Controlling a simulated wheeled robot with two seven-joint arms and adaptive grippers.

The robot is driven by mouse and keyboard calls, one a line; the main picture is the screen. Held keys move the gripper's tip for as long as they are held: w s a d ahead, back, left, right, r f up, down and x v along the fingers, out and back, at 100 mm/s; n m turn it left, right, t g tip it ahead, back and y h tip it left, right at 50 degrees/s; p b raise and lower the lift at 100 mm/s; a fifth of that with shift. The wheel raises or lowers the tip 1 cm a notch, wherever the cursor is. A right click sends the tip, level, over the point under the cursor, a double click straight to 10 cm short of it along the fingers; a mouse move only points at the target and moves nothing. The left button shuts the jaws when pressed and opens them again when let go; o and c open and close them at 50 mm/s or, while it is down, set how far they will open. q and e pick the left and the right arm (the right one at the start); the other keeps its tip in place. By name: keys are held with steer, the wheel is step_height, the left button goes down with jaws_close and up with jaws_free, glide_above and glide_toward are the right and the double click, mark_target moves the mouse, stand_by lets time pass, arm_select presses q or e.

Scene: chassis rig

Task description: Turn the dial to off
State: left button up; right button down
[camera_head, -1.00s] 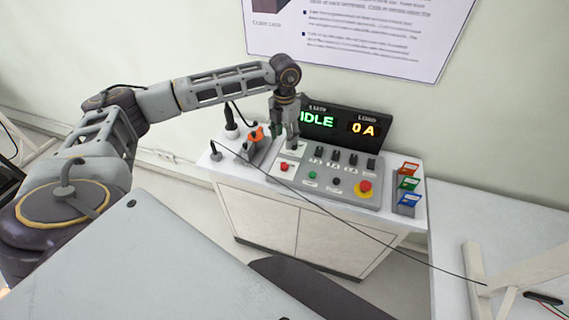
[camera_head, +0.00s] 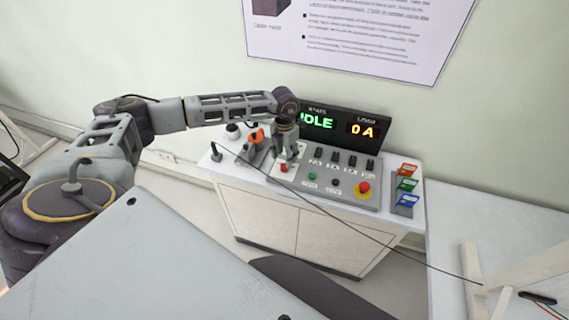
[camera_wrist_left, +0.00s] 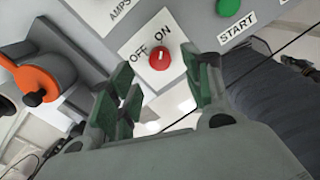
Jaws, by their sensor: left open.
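The red dial (camera_wrist_left: 159,58) sits on a white plate (camera_wrist_left: 180,78) with the labels OFF and ON in the left wrist view. A pale mark on it seems to face the ON side. In the head view the dial (camera_head: 284,168) is at the left part of the grey control panel (camera_head: 330,197). My left gripper (camera_head: 286,158) is over the dial, pointing down. In the wrist view its open fingers (camera_wrist_left: 160,73) stand on either side of the dial in the picture. I cannot tell whether they touch it. My right gripper is not in view.
An orange switch (camera_wrist_left: 38,85) is left of the dial, and a green START button (camera_wrist_left: 228,6) is right of it. Black switches (camera_head: 335,158) and a red emergency button (camera_head: 363,188) sit further right. A display (camera_head: 340,127) reads IDLE and 0 A. A thin cable crosses the front.

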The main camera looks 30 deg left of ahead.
mark_target(284, 166)
arm_select(q)
steer(key=shift+f+p, duration=0.4)
steer(key=shift+f, duration=2.25)
steer(key=c, duration=1.1)
steer(key=shift+o, duration=0.2)
